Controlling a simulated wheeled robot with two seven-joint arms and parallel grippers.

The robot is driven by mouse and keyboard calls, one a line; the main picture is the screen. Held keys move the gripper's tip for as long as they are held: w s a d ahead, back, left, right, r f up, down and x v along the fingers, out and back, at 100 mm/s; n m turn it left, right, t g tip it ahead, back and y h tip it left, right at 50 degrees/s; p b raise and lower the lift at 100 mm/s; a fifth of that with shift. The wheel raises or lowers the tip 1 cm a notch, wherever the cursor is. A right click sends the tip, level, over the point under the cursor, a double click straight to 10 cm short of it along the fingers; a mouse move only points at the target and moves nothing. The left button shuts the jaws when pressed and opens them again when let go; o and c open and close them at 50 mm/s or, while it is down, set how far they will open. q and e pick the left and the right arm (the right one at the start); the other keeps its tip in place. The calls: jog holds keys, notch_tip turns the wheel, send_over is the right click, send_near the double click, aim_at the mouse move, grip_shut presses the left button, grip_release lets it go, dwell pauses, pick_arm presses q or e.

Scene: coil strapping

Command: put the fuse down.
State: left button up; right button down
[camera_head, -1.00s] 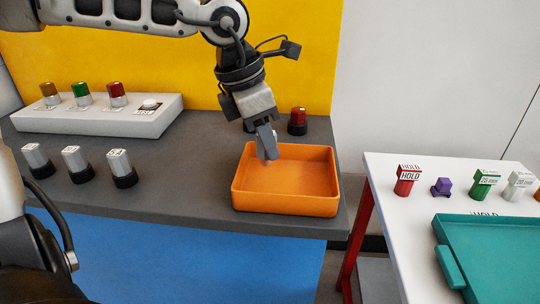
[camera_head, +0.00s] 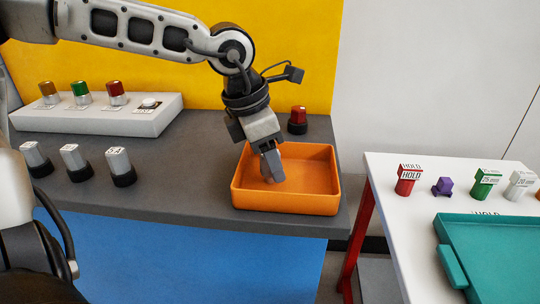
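My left gripper (camera_head: 273,168) points down into the orange tray (camera_head: 285,208), its fingertips inside the rim over the floor. The fingers look close together, seen nearly edge-on. I cannot make out a fuse between them, nor tell whether they touch the tray floor. No loose fuse shows on the visible part of the tray floor. Several silver plugs with black bases, such as the one with a marked top (camera_head: 119,165), stand on the grey bench to the left; I cannot tell if they are fuses. My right gripper is not in view.
A white panel (camera_head: 100,121) with gold, green and red caps stands at the back left. A red-capped part (camera_head: 298,120) stands behind the tray. The white table (camera_head: 393,221) at right holds a red HOLD block (camera_head: 407,181), a purple piece (camera_head: 442,187) and a teal tray (camera_head: 500,250).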

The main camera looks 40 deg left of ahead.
pick_arm(q)
jog(key=shift+r+p, duration=0.35)
jog(key=shift+p, duration=0.1)
jog(key=v, duration=1.1)
jog(key=shift+r+p, duration=0.3)
jog(key=shift+p, duration=0.1)
jog(key=shift+s+a, duration=0.1)
